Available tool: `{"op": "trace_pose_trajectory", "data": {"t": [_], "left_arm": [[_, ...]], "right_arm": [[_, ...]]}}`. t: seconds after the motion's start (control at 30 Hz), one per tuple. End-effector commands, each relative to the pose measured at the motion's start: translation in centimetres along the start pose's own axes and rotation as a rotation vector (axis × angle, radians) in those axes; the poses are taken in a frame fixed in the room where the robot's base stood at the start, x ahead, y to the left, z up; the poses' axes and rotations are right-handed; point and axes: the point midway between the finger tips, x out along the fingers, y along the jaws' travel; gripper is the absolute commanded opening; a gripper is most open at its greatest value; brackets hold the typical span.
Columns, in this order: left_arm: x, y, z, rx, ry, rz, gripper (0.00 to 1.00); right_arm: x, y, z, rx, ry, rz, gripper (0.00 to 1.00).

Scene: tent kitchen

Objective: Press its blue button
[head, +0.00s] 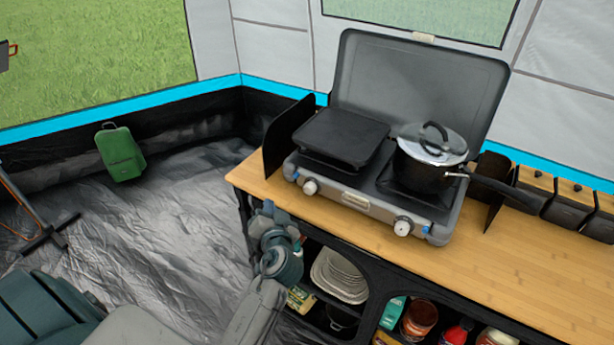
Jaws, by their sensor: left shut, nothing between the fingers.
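A grey camp stove (352,203) with its lid raised stands on the wooden counter. Small blue buttons show on its front panel: one (295,176) beside the left knob (310,187), another (426,229) beside the right knob (403,227). My left gripper (268,210) is shut and empty at the counter's front left edge, below and left of the left knob. It appears apart from the stove; its exact depth is hard to tell. My right gripper is not in view.
A black griddle (341,137) covers the left burner. A lidded pot (430,158) sits on the right burner, its handle reaching right. Dark boxes (573,207) stand at the right. Plates (340,277) and cans fill the shelves below. The counter's front right (515,275) is clear.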

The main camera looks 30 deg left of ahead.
Motion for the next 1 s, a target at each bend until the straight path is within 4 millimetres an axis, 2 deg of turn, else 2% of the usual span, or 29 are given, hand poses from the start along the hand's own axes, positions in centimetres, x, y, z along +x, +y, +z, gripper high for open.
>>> {"op": "trace_pose_trajectory", "data": {"t": [0.47,1.0], "left_arm": [[0.2,-0.1,-0.4,-0.004,0.003,-0.006,0.0],[4.9,3.4,-3.7,-0.005,0.004,-0.006,0.0]], "right_arm": [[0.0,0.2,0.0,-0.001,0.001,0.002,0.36],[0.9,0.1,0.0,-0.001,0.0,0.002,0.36]]}}
